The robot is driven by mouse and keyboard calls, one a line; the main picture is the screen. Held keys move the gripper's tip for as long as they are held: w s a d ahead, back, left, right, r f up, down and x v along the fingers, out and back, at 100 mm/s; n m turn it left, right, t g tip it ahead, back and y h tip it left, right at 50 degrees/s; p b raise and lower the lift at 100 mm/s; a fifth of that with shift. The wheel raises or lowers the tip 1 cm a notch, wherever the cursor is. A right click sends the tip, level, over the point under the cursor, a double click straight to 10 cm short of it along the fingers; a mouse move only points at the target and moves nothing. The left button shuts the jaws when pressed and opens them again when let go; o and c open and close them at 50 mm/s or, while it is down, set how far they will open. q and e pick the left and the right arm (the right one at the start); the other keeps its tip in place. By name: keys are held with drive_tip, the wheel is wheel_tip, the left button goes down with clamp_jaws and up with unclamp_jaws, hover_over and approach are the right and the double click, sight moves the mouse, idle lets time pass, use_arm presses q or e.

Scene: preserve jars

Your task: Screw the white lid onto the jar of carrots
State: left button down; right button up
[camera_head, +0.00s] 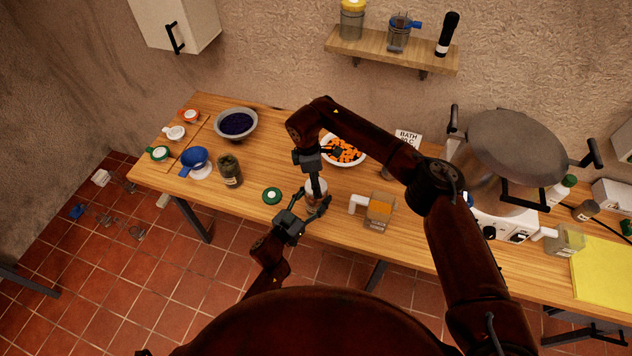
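A small jar (313,196) stands near the table's front edge, largely hidden by my grippers. Its contents and whether a lid is on it are too small to tell. My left gripper (318,206) reaches in from the front, with its fingers on either side of the jar and apparently touching it. My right gripper (316,178) points down from above, over the jar's top. Its fingers overlap the jar, and their opening is unclear. A white lid (175,132) lies at the table's left end, between an orange lid (189,116) and a green lid (159,153).
A bowl of orange carrot pieces (345,150) stands behind the jar. Another green lid (272,195) and a dark-filled jar (230,170) are to its left, with a blue funnel (194,158) beyond. A handled jug (379,210) is close on the right. A large pot (480,175) stands farther right.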

drive_tip(key=m, duration=0.4)
drive_tip(key=shift+g, duration=0.3)
drive_tip(key=m, duration=0.5)
drive_tip(key=shift+w, duration=0.1)
drive_tip(key=o, duration=1)
drive_tip(key=shift+r, duration=2.25)
drive_tip(key=shift+a+g, duration=0.1)
drive_tip(key=shift+g, duration=0.2)
drive_tip(key=shift+c, duration=0.5)
